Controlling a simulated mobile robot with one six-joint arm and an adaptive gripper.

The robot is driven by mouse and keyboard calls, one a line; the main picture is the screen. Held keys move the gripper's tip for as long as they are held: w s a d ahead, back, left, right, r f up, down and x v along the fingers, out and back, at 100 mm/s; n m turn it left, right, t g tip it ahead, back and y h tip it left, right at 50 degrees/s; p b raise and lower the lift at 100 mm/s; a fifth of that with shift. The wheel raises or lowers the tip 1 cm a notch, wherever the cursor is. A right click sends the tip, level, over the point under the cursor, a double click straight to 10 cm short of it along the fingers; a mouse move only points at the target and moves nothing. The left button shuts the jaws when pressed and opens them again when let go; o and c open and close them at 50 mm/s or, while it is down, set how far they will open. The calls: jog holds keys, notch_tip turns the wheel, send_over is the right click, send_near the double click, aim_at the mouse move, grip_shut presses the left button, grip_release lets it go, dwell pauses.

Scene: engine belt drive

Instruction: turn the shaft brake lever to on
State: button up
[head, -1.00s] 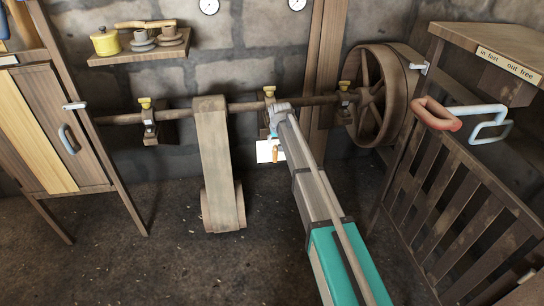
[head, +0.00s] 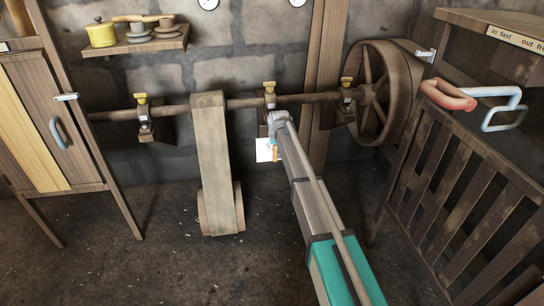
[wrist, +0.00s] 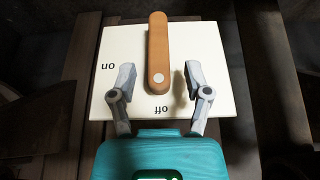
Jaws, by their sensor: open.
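The shaft brake lever (wrist: 158,45) is an orange-brown bar with a pale round dot at its near end. It lies over a white plate (wrist: 118,45) marked "on" at the left and "off" at the near edge. In the wrist view the bar runs straight up the picture, away from the "off" mark. My gripper (wrist: 160,75) is open, with one finger on each side of the bar's near end and a gap on both sides. In the head view the plate (head: 262,152) and lever (head: 276,154) show small beyond my arm; the fingertips are not clear there.
A shaft (head: 175,109) with yellow-topped bearings runs along the wall above the plate. A wide belt (head: 212,150) hangs left of it, and a spoked wheel (head: 372,95) is at right. A slatted stand (head: 440,190) with a red-gripped handle (head: 447,96) stands at right.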

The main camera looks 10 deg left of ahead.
aim_at(274, 151)
jog(key=shift+b+x, duration=1.3)
jog(key=shift+x, duration=0.45)
grip_shut()
